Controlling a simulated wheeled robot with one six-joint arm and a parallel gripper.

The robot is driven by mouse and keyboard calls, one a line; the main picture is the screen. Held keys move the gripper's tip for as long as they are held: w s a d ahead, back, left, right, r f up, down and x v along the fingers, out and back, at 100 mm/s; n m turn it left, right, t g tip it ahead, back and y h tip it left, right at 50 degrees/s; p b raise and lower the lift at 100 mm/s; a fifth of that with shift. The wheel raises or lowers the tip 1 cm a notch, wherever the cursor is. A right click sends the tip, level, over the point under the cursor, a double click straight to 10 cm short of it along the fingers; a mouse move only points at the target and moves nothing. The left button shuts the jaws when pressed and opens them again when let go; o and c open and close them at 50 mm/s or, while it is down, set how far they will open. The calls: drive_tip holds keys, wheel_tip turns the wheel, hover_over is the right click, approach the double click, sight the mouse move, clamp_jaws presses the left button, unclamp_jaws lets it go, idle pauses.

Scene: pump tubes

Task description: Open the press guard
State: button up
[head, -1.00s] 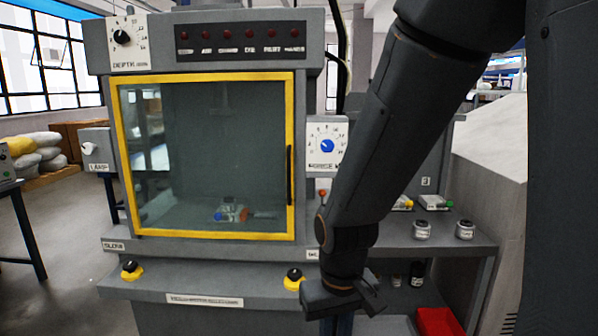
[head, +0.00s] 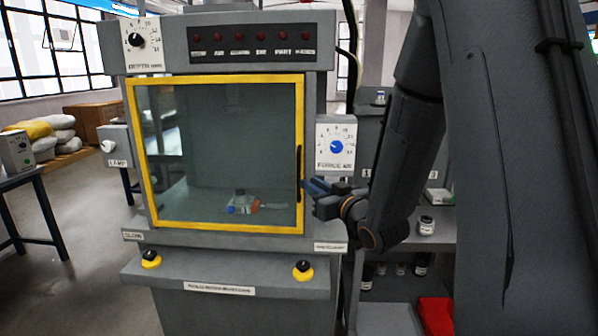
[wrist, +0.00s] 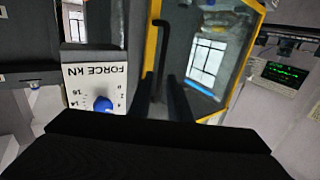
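The press guard (head: 215,226) is a glass panel in a yellow frame on the front of the grey press. It looks shut, flush with the front. Its black upright handle (head: 299,172) is on the right side of the frame. In the wrist view the guard's yellow frame (wrist: 151,45) and the handle (wrist: 160,50) lie ahead of my fingers. My gripper (head: 310,187) is just right of the handle, at its lower part. In the wrist view my gripper (wrist: 162,98) shows two dark fingers apart, with the handle's end near the gap. I cannot tell whether they touch it.
A force dial (head: 336,147) sits right of the guard, close above my gripper. Two yellow-based black buttons (head: 302,270) (head: 151,259) are on the ledge below. A shelf with jars (head: 426,225) and a red bin (head: 436,315) stands at the right. A small device lies behind the glass.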

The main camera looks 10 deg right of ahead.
drive_tip(key=p, duration=0.2)
hover_over(299, 198)
drive_tip(key=shift+w+r, duration=0.2)
drive_tip(key=shift+w, duration=0.15)
drive_tip(key=shift+c, duration=0.4)
clamp_jaws()
